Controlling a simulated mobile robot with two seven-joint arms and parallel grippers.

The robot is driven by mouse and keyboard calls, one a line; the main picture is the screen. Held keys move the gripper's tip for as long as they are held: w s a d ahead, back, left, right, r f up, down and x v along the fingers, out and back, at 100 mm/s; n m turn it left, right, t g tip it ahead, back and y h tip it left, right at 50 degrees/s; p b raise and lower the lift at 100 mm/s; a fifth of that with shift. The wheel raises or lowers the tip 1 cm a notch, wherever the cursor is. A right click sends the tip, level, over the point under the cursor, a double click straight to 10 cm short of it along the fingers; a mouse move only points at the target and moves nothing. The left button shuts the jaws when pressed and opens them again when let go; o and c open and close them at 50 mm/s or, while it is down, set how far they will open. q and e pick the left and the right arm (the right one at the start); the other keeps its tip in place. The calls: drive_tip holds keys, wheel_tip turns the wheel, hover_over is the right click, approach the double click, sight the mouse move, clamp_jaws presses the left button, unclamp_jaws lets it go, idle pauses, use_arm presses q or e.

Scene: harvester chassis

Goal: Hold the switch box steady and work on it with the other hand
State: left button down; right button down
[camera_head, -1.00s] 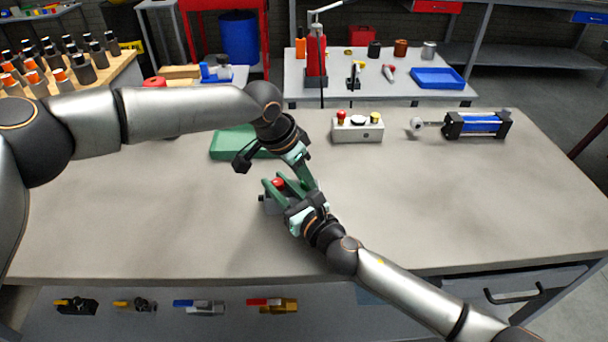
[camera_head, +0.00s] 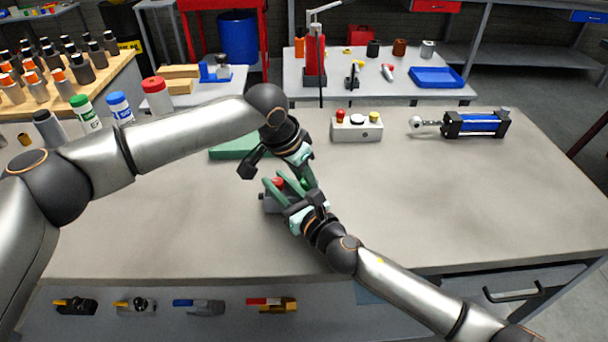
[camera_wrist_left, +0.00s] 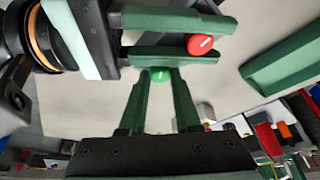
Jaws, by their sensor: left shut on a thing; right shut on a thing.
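The small grey switch box (camera_head: 267,203) with a red button (camera_head: 278,182) is on the workbench, largely hidden by my grippers. My right gripper (camera_head: 279,184) is shut on the box, its green fingers either side of the red button. My left gripper (camera_head: 306,184) comes down from above and is shut, close beside the right gripper. In the left wrist view, its fingertips (camera_wrist_left: 160,82) close at a round green button (camera_wrist_left: 160,75); the exact contact is hard to see. The red button (camera_wrist_left: 200,44) shows there between the right gripper's fingers.
A green tray (camera_head: 230,150) lies behind my left forearm. Bottles (camera_head: 121,107) stand at left. The right of the workbench (camera_head: 470,200) is clear.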

use_arm(q)
drive_tip(key=shift+s+d+n, duration=0.1)
drive_tip(key=shift+d+n, duration=0.1)
drive_tip(key=shift+n, duration=1)
drive_tip(key=shift+a+n+t+y, duration=0.1)
drive_tip(key=shift+n+t+y, duration=0.2)
drive_tip(key=shift+t, duration=0.1)
drive_tip(key=c, duration=0.6)
unclamp_jaws()
drive_tip(key=shift+w+a, duration=0.1)
drive_tip(key=shift+w, duration=0.1)
drive_tip(key=v, duration=1.2)
drive_tip(key=shift+c, duration=0.4)
